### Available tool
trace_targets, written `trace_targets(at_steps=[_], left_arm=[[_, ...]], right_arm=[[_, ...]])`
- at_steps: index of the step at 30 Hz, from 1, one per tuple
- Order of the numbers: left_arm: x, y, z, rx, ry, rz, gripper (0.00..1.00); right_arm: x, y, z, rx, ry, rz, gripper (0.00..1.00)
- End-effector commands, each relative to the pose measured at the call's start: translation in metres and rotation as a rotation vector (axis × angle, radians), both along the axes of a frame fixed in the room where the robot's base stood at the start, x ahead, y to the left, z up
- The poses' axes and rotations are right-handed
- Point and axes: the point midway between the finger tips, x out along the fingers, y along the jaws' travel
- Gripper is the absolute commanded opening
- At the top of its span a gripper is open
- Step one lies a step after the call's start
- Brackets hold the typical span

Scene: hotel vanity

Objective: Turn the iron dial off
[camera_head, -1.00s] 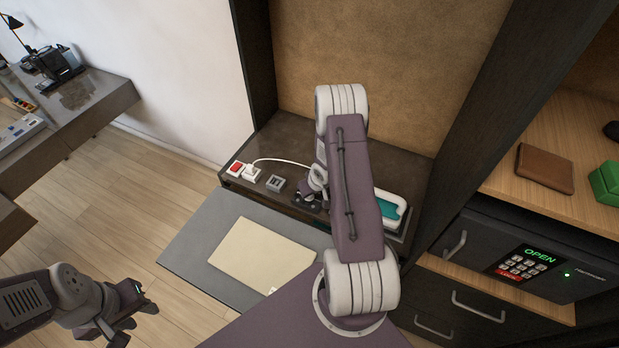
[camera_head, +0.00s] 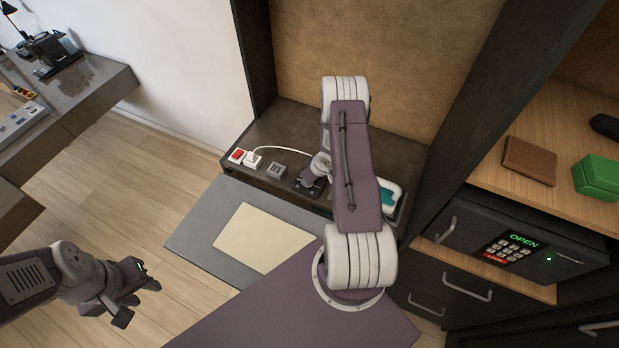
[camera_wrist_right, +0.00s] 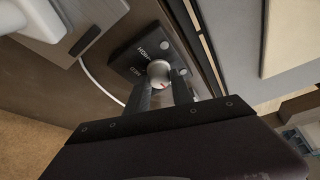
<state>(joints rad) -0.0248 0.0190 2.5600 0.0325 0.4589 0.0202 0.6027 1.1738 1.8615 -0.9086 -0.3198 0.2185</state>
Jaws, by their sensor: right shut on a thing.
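The iron dial (camera_wrist_right: 159,72) is a small round white knob with a red mark, on a black panel (camera_wrist_right: 128,56) with white lettering, "HIGH" among it. My right gripper (camera_wrist_right: 161,92) is shut on the knob, one finger on each side. In the head view the right gripper (camera_head: 309,184) is at the front of the dark counter, partly hidden by its own arm. The white and teal iron (camera_head: 391,196) lies on the counter to the right, partly behind my arm. My left gripper (camera_head: 137,300) hangs at the lower left, empty, fingers apart.
A white cord (camera_head: 285,150) runs from a plug (camera_head: 254,160) beside a red switch (camera_head: 237,155) behind my right gripper. A grey box (camera_head: 276,170) stands left of it. A beige folder (camera_head: 262,238) lies on the grey board (camera_head: 195,222). The safe (camera_head: 510,250) is at right.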

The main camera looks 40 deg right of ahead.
Motion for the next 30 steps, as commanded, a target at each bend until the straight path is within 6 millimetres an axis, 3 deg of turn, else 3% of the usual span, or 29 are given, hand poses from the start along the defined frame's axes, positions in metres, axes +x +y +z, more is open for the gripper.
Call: trace_targets(at_steps=[1,3,13,24,30], left_arm=[[0.000,0.000,0.000,0.000,0.000,0.000,0.36],[0.000,0.000,0.000,0.000,0.000,0.000,0.36],[0.000,0.000,-0.001,0.000,0.000,0.000,0.36],[0.000,0.000,0.003,0.000,0.000,0.000,0.36],[0.000,0.000,0.004,0.000,0.000,0.000,0.36]], right_arm=[[0.000,0.000,0.000,-0.001,0.000,0.002,0.36],[0.000,0.000,0.000,0.000,0.000,0.001,0.49],[-0.002,0.000,0.004,0.000,0.001,-0.001,0.49],[-0.029,-0.004,0.073,-0.001,0.000,-0.002,0.49],[-0.035,-0.004,0.084,0.000,0.002,0.000,0.49]])
